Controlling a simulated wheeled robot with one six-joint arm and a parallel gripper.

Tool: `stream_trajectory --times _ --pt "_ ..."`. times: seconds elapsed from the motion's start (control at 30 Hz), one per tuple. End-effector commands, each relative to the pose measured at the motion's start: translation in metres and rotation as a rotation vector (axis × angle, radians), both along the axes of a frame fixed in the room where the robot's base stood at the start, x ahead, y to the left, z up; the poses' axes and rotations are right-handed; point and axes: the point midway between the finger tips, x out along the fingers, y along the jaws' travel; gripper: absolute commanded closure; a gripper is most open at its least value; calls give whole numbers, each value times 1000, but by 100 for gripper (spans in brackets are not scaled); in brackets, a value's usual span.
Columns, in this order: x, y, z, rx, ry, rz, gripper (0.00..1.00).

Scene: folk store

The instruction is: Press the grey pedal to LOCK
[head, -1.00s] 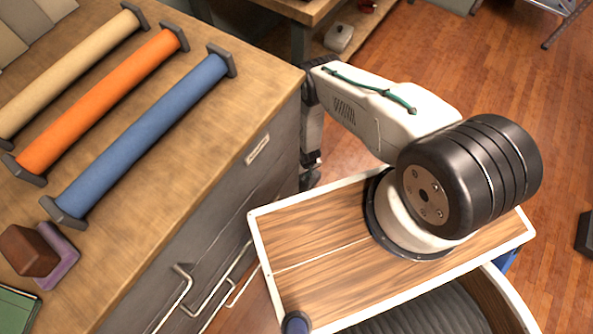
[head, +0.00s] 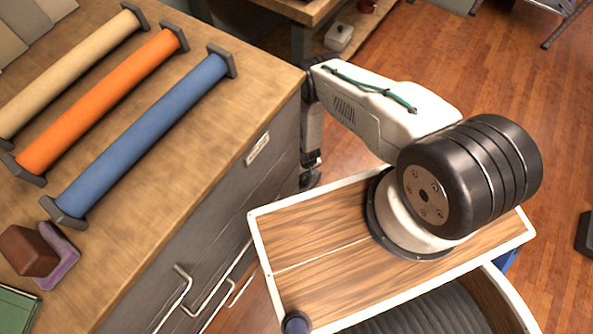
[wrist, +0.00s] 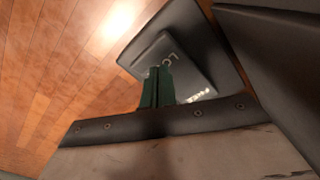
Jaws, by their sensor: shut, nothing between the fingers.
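The grey pedal (wrist: 160,51) shows in the wrist view as a dark plate with white lettering, on a larger dark base (wrist: 190,22). The letters "LO" are readable at its right side; the rest is partly covered. My gripper (wrist: 157,71) has its green fingers closed together, with nothing between them. The fingertips overlap the pedal's face in the picture; I cannot tell whether they touch it. In the head view my arm reaches down beside the drawer cabinet, and the fingers and pedal are hidden.
The cabinet (head: 230,190) with drawer handles stands left of my arm. Tan, orange and blue rolls (head: 145,137) and a brown block (head: 28,250) lie on its top. A large dark panel (wrist: 275,60) borders the pedal at right. Wooden floor (wrist: 60,50) is clear at left.

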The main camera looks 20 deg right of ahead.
Motion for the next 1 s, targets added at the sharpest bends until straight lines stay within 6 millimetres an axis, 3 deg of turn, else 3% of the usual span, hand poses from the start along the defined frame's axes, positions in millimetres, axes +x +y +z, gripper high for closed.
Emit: stream_trajectory --times 0.7,1.0 --pt "1 0 73 0 -1 0 100" --pt "0 0 87 0 0 0 100"
